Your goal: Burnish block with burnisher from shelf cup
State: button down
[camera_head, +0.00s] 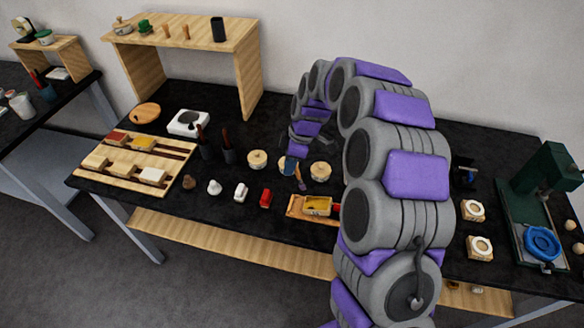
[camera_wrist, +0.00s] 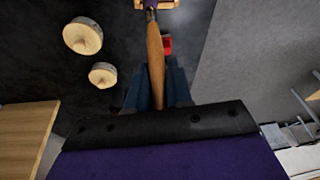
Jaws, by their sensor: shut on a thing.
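My gripper (camera_wrist: 156,88) is shut on the wooden handle of the burnisher (camera_wrist: 155,50), which points away from the fingers. In the head view my gripper (camera_head: 290,166) hangs over the table between two round-lidded jars, with the burnisher (camera_head: 300,184) slanting down below it. The gilt block (camera_head: 318,206), yellow on top, sits in a wooden holder (camera_head: 296,208) to the lower right of the tool. In the wrist view the holder's edge (camera_wrist: 141,4) shows at the top, near the tool's far end; contact cannot be told. A black cup (camera_head: 218,29) stands on the shelf.
Dark cups with tools (camera_head: 228,152) stand further left. A green press (camera_head: 548,170) is at right. My arm hides the table's middle right.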

jog(key=shift+r, duration=0.3)
jog(key=shift+a, duration=0.1)
jog(key=r, duration=0.1)
jog(key=r+p, duration=0.1)
jog(key=r, duration=0.1)
jog(key=shift+w+a, duration=0.15)
jog(key=shift+a, duration=0.2)
jog(key=shift+f, duration=0.15)
